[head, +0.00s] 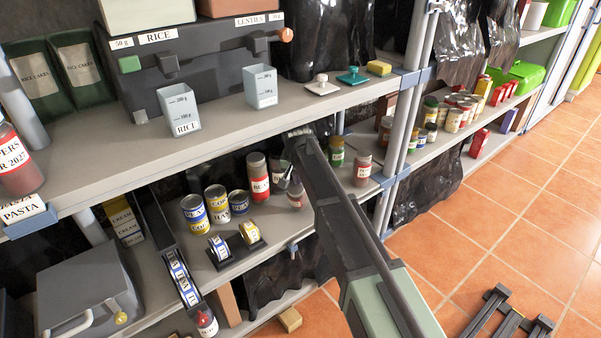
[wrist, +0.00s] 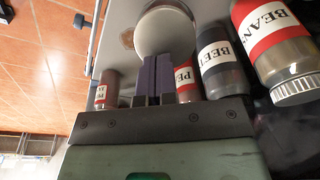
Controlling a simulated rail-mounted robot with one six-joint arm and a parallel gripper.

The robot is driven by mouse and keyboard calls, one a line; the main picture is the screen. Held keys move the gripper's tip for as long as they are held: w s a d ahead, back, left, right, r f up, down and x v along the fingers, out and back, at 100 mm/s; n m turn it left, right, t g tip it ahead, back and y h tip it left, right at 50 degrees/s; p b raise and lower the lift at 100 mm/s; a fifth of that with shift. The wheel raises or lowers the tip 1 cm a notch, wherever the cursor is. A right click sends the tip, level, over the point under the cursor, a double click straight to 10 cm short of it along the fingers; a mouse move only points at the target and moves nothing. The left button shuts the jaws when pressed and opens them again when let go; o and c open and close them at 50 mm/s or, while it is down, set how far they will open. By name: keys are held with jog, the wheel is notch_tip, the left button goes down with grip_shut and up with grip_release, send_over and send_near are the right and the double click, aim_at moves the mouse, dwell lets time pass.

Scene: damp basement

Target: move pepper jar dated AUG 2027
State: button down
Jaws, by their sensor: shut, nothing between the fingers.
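A jar (head: 18,165) at the left edge of the upper shelf in the head view has a white label; "PERS" and "R 2027" show, the rest is cut off. My gripper (head: 288,172) is over the lower shelf among several jars, its fingers shut and empty. In the wrist view its dark fingers (wrist: 159,66) are together, beside a red jar (wrist: 187,80) whose label begins "PE"; its date is not readable. A smaller red-labelled jar (wrist: 106,90) stands to the left. I cannot tell which jar is dated AUG 2027.
A red "BEAN" jar (wrist: 278,45) and a dark-topped "BEE" jar (wrist: 219,62) stand to the right in the wrist view. A pale round disc (wrist: 166,30) lies beyond the fingers. Cans (head: 195,213), a green-lidded jar (head: 336,150) and a red jar (head: 363,168) share the lower shelf, under the upper shelf (head: 240,135).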

jog(key=shift+f, duration=0.3)
